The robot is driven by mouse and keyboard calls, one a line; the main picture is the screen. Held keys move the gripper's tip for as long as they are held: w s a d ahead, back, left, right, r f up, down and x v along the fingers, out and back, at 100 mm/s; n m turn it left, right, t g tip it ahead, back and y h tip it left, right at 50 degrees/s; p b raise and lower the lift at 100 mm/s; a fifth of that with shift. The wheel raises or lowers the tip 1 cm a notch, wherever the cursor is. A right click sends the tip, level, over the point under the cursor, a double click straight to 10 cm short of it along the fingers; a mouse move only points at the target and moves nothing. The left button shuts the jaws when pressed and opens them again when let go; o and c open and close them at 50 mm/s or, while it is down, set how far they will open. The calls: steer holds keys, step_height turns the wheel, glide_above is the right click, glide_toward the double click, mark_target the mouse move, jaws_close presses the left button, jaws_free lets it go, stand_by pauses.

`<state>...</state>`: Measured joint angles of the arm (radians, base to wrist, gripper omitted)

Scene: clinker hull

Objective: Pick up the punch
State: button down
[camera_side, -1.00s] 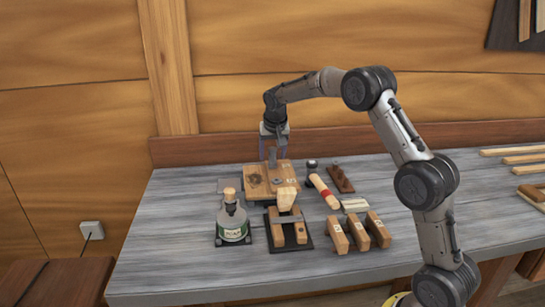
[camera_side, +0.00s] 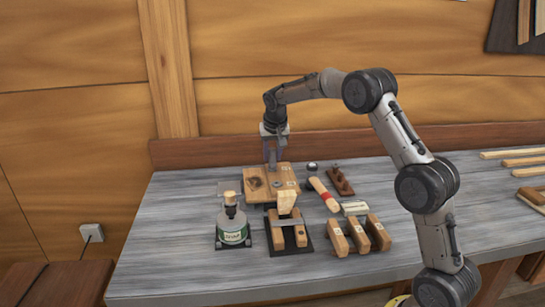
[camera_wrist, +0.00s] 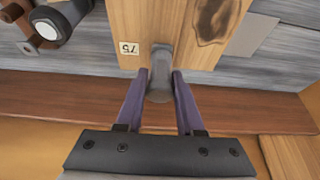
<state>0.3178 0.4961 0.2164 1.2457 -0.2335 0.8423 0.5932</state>
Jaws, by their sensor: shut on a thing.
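The punch (camera_wrist: 161,72) is a grey metal piece at the edge of a wooden block (camera_wrist: 175,35) marked 75. My gripper (camera_wrist: 160,76) has its two purple-grey fingers on either side of it, shut on it. In the side view the punch (camera_side: 272,163) stands upright at the far part of the block (camera_side: 254,182), below my gripper (camera_side: 272,153). The fingers partly hide it, and I cannot tell whether its lower end touches the block.
A labelled bottle (camera_side: 232,234) stands at the left front. A wooden-handled tool on a dark stand (camera_side: 278,249), a red-banded mallet (camera_side: 322,193), a small plane (camera_side: 340,184) and several wooden blocks (camera_side: 357,236) lie nearby. The bench's left end is clear.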

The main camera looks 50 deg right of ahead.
steer(key=shift+r, duration=0.6)
steer(key=s+a+r, duration=0.5)
steer(key=s+r, duration=0.8)
steer(key=shift+a+r, duration=0.1)
steer(key=shift+r, duration=0.25)
steer(key=shift+r, duration=0.35)
steer(key=shift+r, duration=0.35)
steer(key=shift+r, duration=0.3)
steer(key=shift+r, duration=0.65)
